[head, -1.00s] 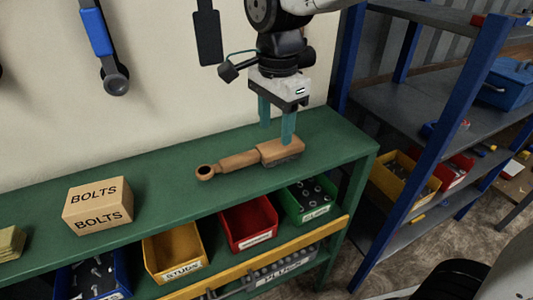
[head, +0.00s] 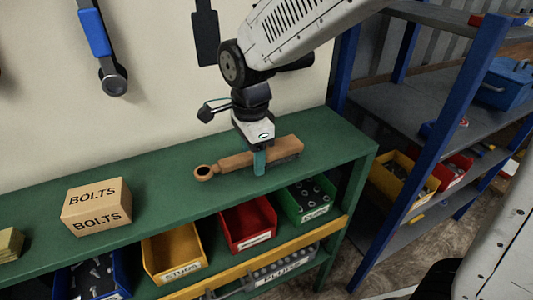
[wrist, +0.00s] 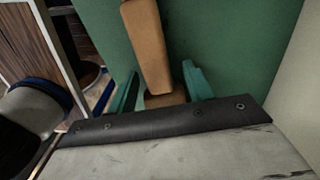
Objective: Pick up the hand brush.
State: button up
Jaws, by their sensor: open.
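The hand brush (head: 285,147) lies on the green shelf top, with a brown wooden block at right and a handle ending in a ring at left. My gripper (head: 259,162) is low over the brush, around the part where the handle meets the block. One teal finger shows in front of the brush; the other is hidden behind it. In the wrist view the brush (wrist: 147,45) runs between the two open teal fingers of my gripper (wrist: 160,92), with a gap visible at the right finger. The fingertips are partly hidden.
A BOLTS box (head: 97,206) stands on the green bench (head: 150,190) at left. Below are yellow (head: 173,252), red (head: 248,222) and green (head: 307,199) bins. A blue-framed rack (head: 440,120) stands at right. The wall is close behind the bench.

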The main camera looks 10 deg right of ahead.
grip_shut()
jog(key=shift+r, duration=0.2)
jog(key=shift+r, duration=0.3)
notch_tip(320, 180, up, 3)
jog(key=shift+s+f, duration=0.1)
jog(key=shift+s, duration=0.05)
jog(key=s+d+r, duration=0.1)
jog(key=s, duration=1.4)
jog(key=shift+s+r, duration=0.15)
jog(key=shift+s, duration=0.2)
jog(key=c, duration=1)
grip_release()
jog(key=shift+d, duration=0.1)
